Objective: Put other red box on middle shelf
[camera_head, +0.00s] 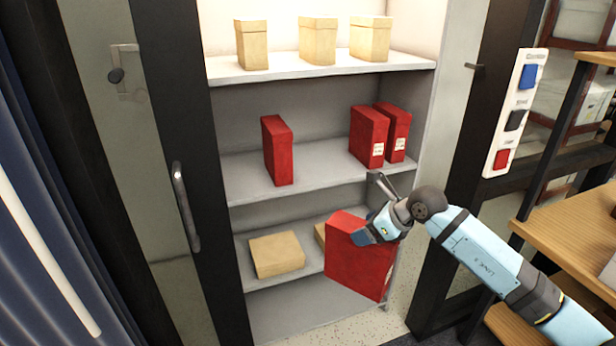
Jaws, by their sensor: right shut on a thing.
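A large red box (352,268) is held by my right gripper (362,232), which is shut on its upper right part. The box is tilted and hangs in front of the lower shelf, below the middle shelf. The middle shelf (325,179) bears a red box (277,151) left of centre and two more red boxes at its right, one (368,136) in front and one (397,131) beside it. Bare shelf lies between the left box and the right pair. My left gripper is not in view.
Three tan boxes stand on the top shelf (290,66). A flat tan box (276,254) lies on the lower shelf, with another partly hidden behind the held box. An open cabinet door with a handle (186,207) is at left. Wooden shelving (570,225) stands at right.

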